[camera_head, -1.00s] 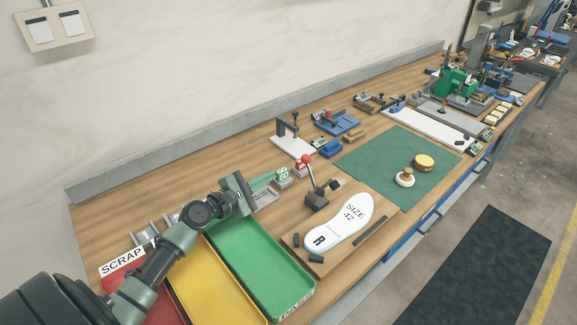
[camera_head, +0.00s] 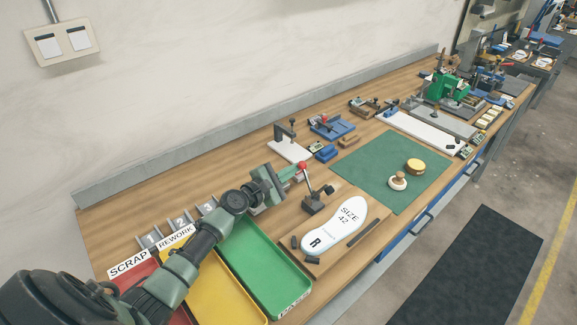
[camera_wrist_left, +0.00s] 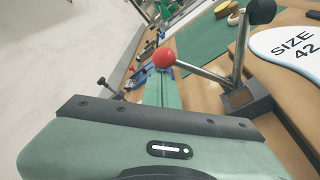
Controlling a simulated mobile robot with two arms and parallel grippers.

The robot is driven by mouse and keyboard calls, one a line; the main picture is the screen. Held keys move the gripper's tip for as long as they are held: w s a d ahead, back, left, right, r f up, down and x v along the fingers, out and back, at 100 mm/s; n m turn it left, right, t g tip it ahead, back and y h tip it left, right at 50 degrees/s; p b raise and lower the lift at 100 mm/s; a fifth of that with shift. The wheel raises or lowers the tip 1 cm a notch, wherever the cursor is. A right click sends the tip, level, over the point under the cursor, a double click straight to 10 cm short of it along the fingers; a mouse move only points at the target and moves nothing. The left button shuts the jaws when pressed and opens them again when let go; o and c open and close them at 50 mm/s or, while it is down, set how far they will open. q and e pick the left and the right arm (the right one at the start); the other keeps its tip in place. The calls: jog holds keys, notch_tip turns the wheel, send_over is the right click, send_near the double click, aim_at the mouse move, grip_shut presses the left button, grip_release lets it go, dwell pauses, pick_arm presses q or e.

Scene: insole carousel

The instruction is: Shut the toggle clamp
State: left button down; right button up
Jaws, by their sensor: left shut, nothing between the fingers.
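The toggle clamp (camera_head: 314,204) has a dark base on the wooden board, left of the white insole marked SIZE 42 (camera_head: 335,226). Its lever stands up, tilted left, with a red ball (camera_head: 303,165) on top; a second rod ends in a dark knob (camera_head: 329,189). In the left wrist view the red ball (camera_wrist_left: 164,58), clamp base (camera_wrist_left: 247,98) and dark knob (camera_wrist_left: 262,10) show clearly. My left gripper (camera_head: 298,171) is shut and empty, its tips close to the red ball. Whether they touch it I cannot tell. My right gripper is out of view.
Green (camera_head: 262,270), yellow (camera_head: 222,293) and red trays lie below my left arm. A green mat (camera_head: 375,172) with a round stamp (camera_head: 397,181) lies beyond the board. A white fixture (camera_head: 288,150) and blue fixture (camera_head: 331,126) stand behind the clamp.

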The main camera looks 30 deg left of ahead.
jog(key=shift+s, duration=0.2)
pick_arm(q)
jog(key=shift+d, duration=0.1)
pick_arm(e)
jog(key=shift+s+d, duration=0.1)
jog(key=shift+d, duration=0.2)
